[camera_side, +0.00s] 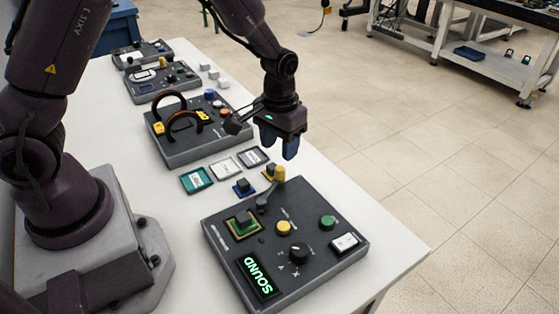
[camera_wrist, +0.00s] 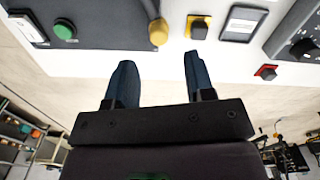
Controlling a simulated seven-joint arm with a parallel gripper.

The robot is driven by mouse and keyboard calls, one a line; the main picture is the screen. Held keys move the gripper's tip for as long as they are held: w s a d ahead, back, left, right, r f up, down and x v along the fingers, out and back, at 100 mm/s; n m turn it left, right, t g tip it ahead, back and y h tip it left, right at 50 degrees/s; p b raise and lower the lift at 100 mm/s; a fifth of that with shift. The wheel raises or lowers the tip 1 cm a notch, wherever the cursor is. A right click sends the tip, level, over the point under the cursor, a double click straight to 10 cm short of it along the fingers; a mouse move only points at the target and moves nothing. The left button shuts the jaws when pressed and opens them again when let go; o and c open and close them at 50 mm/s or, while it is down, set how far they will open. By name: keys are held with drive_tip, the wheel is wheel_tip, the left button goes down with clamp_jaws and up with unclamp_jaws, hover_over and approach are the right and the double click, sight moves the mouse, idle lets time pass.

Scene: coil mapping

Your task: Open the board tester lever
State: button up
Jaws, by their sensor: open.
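The board tester (camera_side: 222,246) is a dark grey box at the front of the table. Its lever (camera_side: 263,200) is a dark arm that rises at the tester's back edge, with a yellow knob (camera_side: 278,174) on its end. The knob also shows in the wrist view (camera_wrist: 158,32), at the tester's edge. A dark chip (camera_side: 243,217) sits in the tester's socket, uncovered by the lever. My gripper (camera_side: 279,148) is open and empty above the knob, apart from it. In the wrist view, my two blue fingers (camera_wrist: 160,62) are spread, with the knob beyond their tips.
The tester also has a green button (camera_side: 327,222), a yellow button (camera_side: 283,228), a black dial (camera_side: 298,253) and a lit SOUND display (camera_side: 258,277). A box with coil arches (camera_side: 187,150) stands farther back.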

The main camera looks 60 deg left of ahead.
wheel_tip(320, 180, up, 6)
drive_tip(key=shift+r, duration=0.15)
idle(0.6)
drive_tip(key=s+r+m+t, duration=0.2)
drive_tip(key=s+r+t, duration=0.3)
drive_tip(key=s+r, duration=1)
drive_tip(key=s, duration=0.3)
drive_tip(key=shift+s+r+m+t, duration=0.25)
drive_tip(key=shift+r+m+t, duration=0.05)
drive_tip(key=shift+r+m, duration=0.1)
